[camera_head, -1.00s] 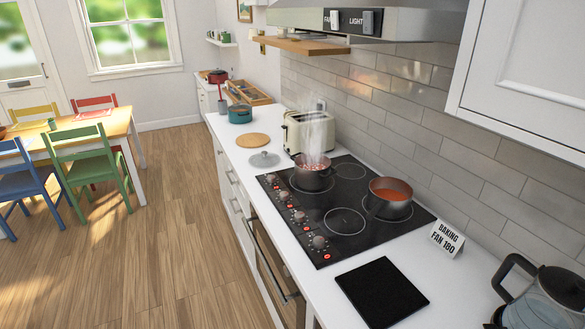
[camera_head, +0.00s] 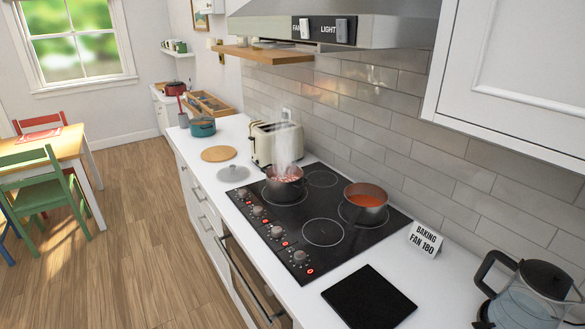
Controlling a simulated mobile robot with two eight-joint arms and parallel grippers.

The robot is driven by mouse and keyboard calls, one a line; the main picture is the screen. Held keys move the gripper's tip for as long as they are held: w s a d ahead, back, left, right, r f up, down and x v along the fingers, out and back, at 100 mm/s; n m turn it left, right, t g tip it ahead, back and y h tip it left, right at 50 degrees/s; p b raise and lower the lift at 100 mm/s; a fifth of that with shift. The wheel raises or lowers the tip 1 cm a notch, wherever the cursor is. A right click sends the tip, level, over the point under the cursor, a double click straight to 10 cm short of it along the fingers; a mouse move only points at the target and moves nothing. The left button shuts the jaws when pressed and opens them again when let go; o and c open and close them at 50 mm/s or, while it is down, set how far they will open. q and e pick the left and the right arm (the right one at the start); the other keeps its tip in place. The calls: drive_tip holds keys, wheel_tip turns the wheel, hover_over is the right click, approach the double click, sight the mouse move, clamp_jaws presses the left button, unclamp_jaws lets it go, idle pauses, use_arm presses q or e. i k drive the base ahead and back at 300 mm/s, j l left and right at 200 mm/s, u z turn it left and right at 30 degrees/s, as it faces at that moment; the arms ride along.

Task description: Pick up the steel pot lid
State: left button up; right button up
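The steel pot lid (camera_head: 233,174) lies flat on the white counter, just left of the cooktop's far corner, with its small knob on top. It is between the round wooden board and the cooktop. Nothing covers it. Neither of my grippers shows in the head view.
A steaming pot (camera_head: 284,184) and a pan of red sauce (camera_head: 366,203) stand on the black cooktop (camera_head: 323,232). A cream toaster (camera_head: 275,144), round wooden board (camera_head: 218,154) and teal pot (camera_head: 202,127) are near the lid. A black mat (camera_head: 369,299) and kettle (camera_head: 528,294) are nearer.

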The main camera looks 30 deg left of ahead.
sight(233, 173)
drive_tip(key=i+j+z, duration=0.1)
drive_tip(key=j+z, duration=1)
drive_tip(key=j, duration=0.15)
drive_tip(key=k+j+z, duration=0.15)
drive_tip(key=j, duration=0.2)
drive_tip(key=k+j+z, duration=0.2)
drive_tip(key=j, duration=0.15)
drive_tip(key=j+z, duration=0.1)
drive_tip(key=j, duration=0.25)
drive_tip(key=k+j+z, duration=0.1)
drive_tip(key=j, duration=0.25)
drive_tip(key=k+j+z, duration=0.1)
drive_tip(key=j, duration=0.25)
drive_tip(key=k+j, duration=0.15)
drive_tip(key=j, duration=0.2)
drive_tip(key=k+j, duration=0.15)
drive_tip(key=j, duration=0.2)
drive_tip(key=k+j, duration=0.2)
drive_tip(key=j+z, duration=0.05)
drive_tip(key=j, duration=0.1)
